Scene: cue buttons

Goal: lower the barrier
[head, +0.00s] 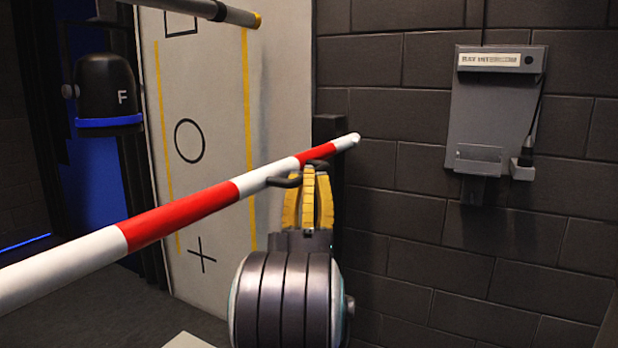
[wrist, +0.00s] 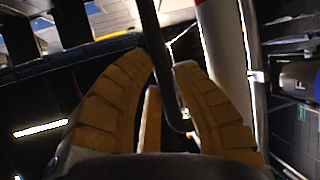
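The barrier is a red-and-white striped pole (head: 190,208) that slopes from the lower left up to a white end near the brick wall. A dark bent handle (head: 281,182) sticks out from it near that end. My gripper (head: 309,172) is at the handle, just below the pole, with its yellow fingers pointing up. In the wrist view, the dark handle (wrist: 152,35) runs between my fingertips (wrist: 164,63), which close in on both its sides. The pole (wrist: 221,55) shows just to the right of it there. The contact itself is partly hidden in the head view.
A grey intercom box (head: 493,110) hangs on the dark brick wall at right. A pale panel (head: 215,140) with a circle and cross stands behind the pole. A black lamp-like unit marked F (head: 106,88) hangs at left. Another pole (head: 205,8) crosses above.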

